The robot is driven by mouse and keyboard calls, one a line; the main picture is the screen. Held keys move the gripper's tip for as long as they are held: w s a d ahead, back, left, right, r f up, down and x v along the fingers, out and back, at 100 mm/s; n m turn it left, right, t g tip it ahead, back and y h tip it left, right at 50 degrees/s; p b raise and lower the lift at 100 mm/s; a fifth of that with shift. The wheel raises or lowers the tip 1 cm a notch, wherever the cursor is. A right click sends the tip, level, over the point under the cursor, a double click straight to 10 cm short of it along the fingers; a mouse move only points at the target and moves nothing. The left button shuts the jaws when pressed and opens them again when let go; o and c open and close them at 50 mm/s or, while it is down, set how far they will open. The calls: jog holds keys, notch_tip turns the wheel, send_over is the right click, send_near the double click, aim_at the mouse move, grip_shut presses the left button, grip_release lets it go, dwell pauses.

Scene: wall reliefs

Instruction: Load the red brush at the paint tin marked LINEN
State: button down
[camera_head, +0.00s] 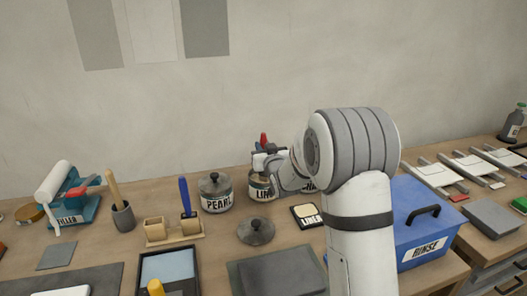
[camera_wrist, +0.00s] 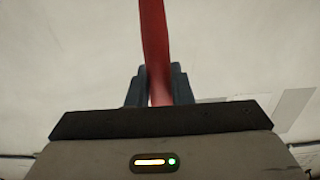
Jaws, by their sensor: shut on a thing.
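My gripper (camera_wrist: 158,86) is shut on the red handle of the red brush (camera_wrist: 154,40) in the wrist view. In the head view the red handle tip (camera_head: 263,138) sticks up above my gripper (camera_head: 264,160), which is over or close behind the rim of a tin whose label reads "LIN" (camera_head: 261,188). A grey knobbed lid (camera_head: 256,232) lies on the bench in front of this tin.
A lidded tin marked PEARL (camera_head: 216,195) stands close on the left. Another tin is mostly hidden behind my arm. A blue RINSE box (camera_head: 415,225) is at right. A grey slab (camera_head: 275,277) lies in front.

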jog(key=shift+r+p, duration=0.45)
jog(key=shift+r, duration=2.2)
